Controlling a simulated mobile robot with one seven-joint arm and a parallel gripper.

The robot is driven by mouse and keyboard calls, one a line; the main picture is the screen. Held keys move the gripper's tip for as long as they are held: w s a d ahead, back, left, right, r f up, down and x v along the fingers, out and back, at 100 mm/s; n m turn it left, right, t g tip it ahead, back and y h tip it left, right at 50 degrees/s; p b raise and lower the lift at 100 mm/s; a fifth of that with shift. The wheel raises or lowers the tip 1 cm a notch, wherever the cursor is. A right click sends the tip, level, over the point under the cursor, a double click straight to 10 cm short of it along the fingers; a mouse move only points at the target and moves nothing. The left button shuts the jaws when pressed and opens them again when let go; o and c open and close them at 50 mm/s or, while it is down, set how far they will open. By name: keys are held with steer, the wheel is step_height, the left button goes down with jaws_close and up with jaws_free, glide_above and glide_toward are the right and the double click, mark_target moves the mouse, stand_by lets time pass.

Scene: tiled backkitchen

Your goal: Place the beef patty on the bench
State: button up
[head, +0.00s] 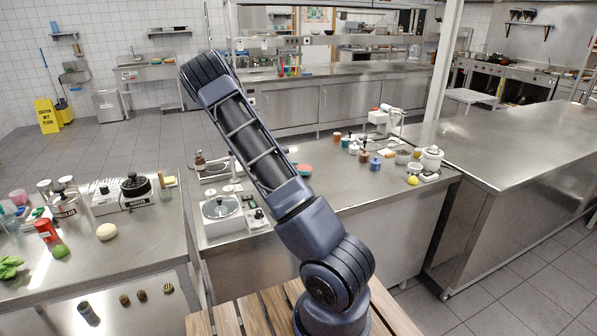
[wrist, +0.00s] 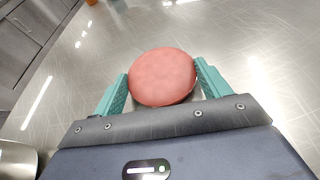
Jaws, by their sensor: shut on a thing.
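The beef patty (wrist: 162,77) is a round, reddish-pink disc. It sits between the two teal fingers of my gripper (wrist: 162,72), which are shut on its sides. In the head view the patty (head: 304,170) shows just right of my arm, over the middle steel bench (head: 345,190). The bench's bare, shiny top (wrist: 95,65) fills most of the wrist view beneath the patty. I cannot tell whether the patty touches the bench or is held just above it. My arm hides most of the gripper in the head view.
Bench top right of the patty is clear.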

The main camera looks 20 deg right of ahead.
steer(key=shift+f, duration=0.35)
steer(key=shift+f, duration=0.1)
steer(key=o, duration=1)
